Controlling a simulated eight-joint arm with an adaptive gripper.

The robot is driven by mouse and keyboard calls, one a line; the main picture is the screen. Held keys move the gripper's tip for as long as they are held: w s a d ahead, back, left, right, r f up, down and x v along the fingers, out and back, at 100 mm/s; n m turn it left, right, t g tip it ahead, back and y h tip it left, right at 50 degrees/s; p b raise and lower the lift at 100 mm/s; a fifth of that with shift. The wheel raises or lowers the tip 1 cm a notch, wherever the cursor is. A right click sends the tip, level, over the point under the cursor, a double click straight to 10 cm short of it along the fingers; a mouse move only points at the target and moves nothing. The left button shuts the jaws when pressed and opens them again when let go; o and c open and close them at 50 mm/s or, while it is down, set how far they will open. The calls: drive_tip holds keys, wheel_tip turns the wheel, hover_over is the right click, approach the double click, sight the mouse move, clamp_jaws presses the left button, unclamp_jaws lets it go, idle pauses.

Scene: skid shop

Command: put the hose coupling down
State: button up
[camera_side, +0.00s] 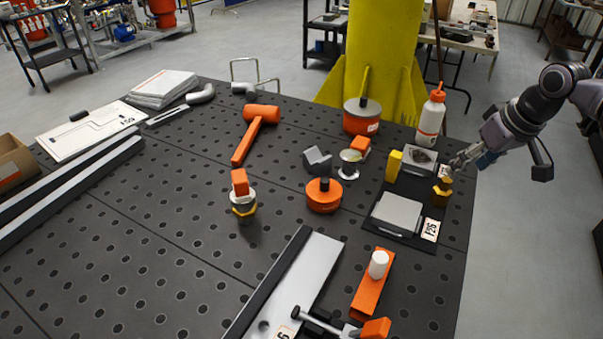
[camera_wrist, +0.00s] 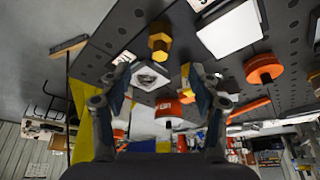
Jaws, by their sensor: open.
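My gripper (camera_side: 459,162) is at the table's right edge, just above and beyond the brass piece in the side view. In the wrist view my gripper (camera_wrist: 162,72) has its fingers spread wide with nothing held between them.
A white bottle with an orange cap (camera_side: 431,118) stands behind. An orange round piece (camera_side: 323,196) is to the left.

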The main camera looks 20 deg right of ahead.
drive_tip(key=s+d+f+t, duration=0.1)
drive_tip(key=s+f+t, duration=0.1)
drive_tip(key=s, duration=0.9)
drive_tip(key=shift+d+f+t, duration=0.15)
drive_tip(key=shift+f+t, duration=0.15)
drive_tip(key=shift+f, duration=0.35)
